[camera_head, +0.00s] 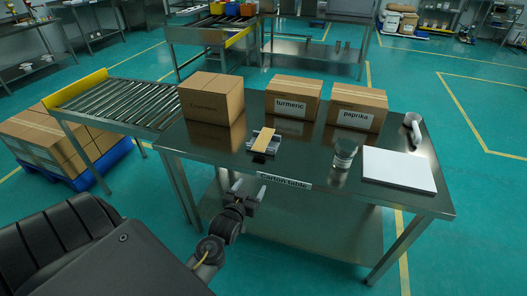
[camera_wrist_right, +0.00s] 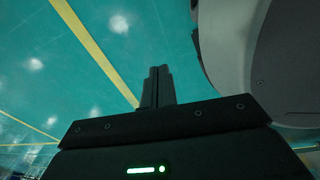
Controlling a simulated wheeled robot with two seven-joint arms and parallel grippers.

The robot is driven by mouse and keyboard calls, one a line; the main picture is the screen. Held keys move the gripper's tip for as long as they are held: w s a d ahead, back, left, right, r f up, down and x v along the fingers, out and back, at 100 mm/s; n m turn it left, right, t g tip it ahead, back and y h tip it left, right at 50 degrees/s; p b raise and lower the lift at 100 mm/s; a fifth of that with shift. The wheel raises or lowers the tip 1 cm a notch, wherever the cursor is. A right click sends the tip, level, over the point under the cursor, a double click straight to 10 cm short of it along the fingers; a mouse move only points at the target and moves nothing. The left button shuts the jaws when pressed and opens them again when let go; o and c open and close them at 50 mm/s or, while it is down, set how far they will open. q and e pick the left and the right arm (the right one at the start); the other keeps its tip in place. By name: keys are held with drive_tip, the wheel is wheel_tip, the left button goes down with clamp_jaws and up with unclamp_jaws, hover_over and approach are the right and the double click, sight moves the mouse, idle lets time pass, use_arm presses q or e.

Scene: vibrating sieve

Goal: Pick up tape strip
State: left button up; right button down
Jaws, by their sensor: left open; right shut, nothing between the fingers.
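The tape strip (camera_head: 263,139) is a tan flat piece lying on a small grey holder (camera_head: 251,147) near the front edge of the steel carton table (camera_head: 305,158). My left gripper (camera_head: 247,187) is open and empty, in front of the table's front edge and below the strip in the head view, apart from it. The strip does not show in the right wrist view.
A clear cup (camera_head: 345,152), a white flat slab (camera_head: 398,168) and a white handled object (camera_head: 412,128) are to the right. A roller conveyor (camera_head: 122,103) adjoins the left.

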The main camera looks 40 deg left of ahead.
use_arm(q)
drive_tip(key=t+y, duration=0.1)
approach(256, 160)
drive_tip(key=r, duration=0.2)
drive_tip(key=shift+n, duration=0.3)
drive_tip(key=x, duration=0.4)
drive_tip(key=shift+w+r, duration=0.35)
drive_tip(key=shift+r, duration=0.05)
drive_tip(key=shift+w+a+r, duration=0.15)
drive_tip(key=shift+w+a, duration=0.05)
drive_tip(key=shift+w, duration=0.2)
drive_tip(key=x, duration=0.3)
drive_tip(key=shift+w+a+r, duration=0.1)
drive_tip(key=shift+w+r, duration=0.05)
drive_tip(key=shift+w, duration=0.1)
drive_tip(key=shift+w+a, duration=0.15)
drive_tip(key=shift+w, duration=0.25)
use_arm(e)
drive_tip(key=shift+s+a+f, duration=0.3)
drive_tip(key=shift+s+f, duration=0.05)
drive_tip(key=shift+s, duration=0.2)
